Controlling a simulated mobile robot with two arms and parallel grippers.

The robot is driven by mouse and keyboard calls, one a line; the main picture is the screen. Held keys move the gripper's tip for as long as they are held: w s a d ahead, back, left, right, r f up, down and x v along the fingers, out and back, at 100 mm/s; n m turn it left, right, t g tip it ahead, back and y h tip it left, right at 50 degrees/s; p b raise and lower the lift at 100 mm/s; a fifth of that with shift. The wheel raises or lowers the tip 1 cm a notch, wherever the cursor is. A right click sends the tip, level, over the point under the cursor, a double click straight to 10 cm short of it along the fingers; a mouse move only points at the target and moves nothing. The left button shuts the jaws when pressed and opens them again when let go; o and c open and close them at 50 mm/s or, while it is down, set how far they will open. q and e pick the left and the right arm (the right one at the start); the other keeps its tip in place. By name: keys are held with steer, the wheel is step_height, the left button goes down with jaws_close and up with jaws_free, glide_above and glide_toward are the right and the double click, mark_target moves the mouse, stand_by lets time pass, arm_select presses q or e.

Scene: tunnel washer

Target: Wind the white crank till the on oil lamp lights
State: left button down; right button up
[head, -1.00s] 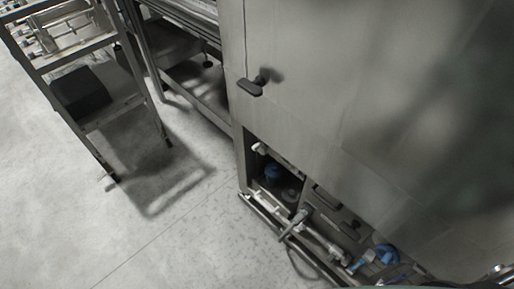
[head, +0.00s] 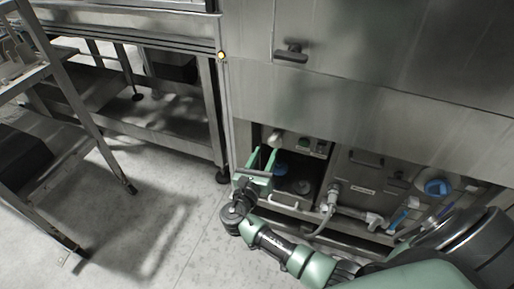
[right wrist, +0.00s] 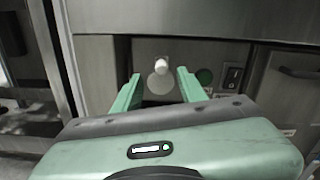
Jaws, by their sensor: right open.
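The white crank (head: 276,138) is at the upper left of the open recess low in the steel cabinet. In the right wrist view its white knob (right wrist: 161,65) stands in front of a pale round disc, between my fingers in the picture. My right gripper (head: 263,158) is open and empty in front of the recess, pointing at the crank; it also shows in the right wrist view (right wrist: 155,88). No contact with the crank shows. A dark green round lamp (right wrist: 204,76) right of the crank looks unlit; its label cannot be read. My left gripper is out of view.
A black rocker switch (right wrist: 233,76) is right of the green lamp. The recess holds a blue-capped container (head: 280,169). Pipes (head: 352,212) and a blue valve (head: 437,187) lie to the right. A metal rack (head: 60,90) stands left; the floor between is clear.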

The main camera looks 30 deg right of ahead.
mark_target(272, 143)
steer(key=x, duration=0.7)
steer(key=shift+w+d+b, duration=0.15)
steer(key=shift+d+b, duration=0.2)
steer(key=shift+b, duration=0.05)
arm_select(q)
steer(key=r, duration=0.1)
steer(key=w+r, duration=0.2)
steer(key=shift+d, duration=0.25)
arm_select(e)
jaws_close()
